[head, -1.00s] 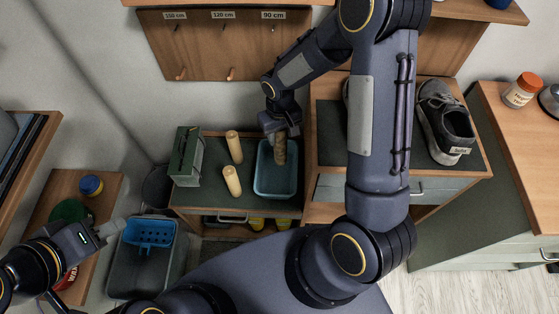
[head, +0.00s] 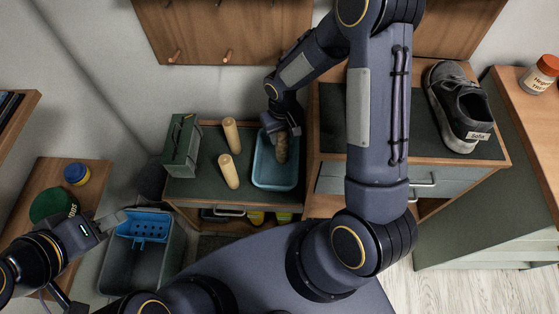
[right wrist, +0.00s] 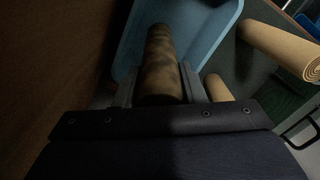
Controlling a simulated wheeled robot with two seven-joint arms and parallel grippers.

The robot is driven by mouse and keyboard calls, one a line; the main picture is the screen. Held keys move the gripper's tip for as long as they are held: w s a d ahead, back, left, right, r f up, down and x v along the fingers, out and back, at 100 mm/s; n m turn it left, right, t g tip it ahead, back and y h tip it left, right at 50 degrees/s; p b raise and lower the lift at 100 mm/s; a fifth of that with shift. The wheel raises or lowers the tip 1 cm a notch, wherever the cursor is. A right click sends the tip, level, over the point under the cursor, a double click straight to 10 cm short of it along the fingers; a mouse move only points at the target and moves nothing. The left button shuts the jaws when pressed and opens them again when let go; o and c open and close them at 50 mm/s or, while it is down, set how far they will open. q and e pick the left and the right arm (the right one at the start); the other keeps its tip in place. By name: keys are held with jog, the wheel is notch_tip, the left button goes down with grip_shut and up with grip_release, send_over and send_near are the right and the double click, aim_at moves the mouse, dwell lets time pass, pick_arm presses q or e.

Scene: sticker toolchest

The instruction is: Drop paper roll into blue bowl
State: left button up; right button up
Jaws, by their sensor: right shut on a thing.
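A brown mottled paper roll (head: 282,148) is held over the back of the blue bowl (head: 274,183). My right gripper (head: 281,130) is shut on the roll. In the right wrist view the roll (right wrist: 160,62) sits between the fingers (right wrist: 160,88), with the blue bowl (right wrist: 205,30) behind it. I cannot tell whether the roll touches the bowl.
A green metal box (head: 181,147) stands at the left end of the dark green worktop (head: 203,188). A shoe (head: 460,108) sits on the cabinet to the right. A grey bin (head: 118,262) with a blue perforated basket (head: 151,226) is at the lower left.

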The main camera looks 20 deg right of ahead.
jog(key=o, duration=1.3)
jog(key=shift+r, duration=0.1)
notch_tip(320, 180, up, 8)
jog(key=shift+s+f+p, duration=0.1)
jog(key=shift+p, duration=0.5)
